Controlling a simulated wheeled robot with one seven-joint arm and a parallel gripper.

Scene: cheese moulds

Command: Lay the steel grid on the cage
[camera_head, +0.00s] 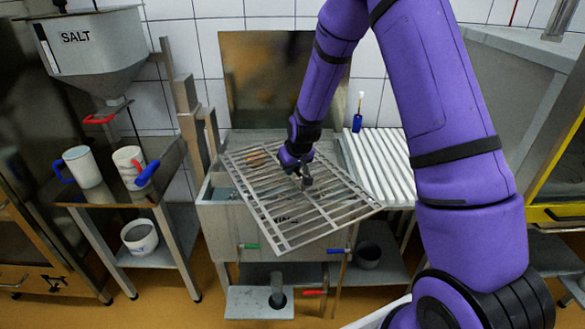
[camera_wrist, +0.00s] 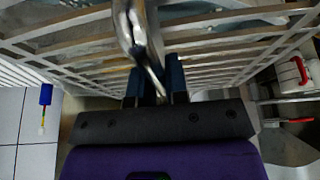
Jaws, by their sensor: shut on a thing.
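The steel grid (camera_head: 333,229) is a flat rectangular frame with many parallel bars. In the head view it hangs tilted above a grey steel vat (camera_head: 222,222), its near right corner reaching past the vat's right side. My gripper (camera_head: 304,178) is shut on the grid near its middle. In the wrist view the grid (camera_wrist: 230,16) spreads across the top, and the gripper (camera_wrist: 155,82) is shut on a part of it between the dark fingers. The inside of the vat is mostly covered by the grid. I cannot make out the cage.
A white slatted drainboard (camera_head: 378,165) with a blue-handled brush (camera_head: 357,113) adjoins the vat on the right. A steel splash panel (camera_head: 270,75) stands behind. At left are a salt hopper (camera_head: 92,55) and a small table with white jugs (camera_head: 82,167).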

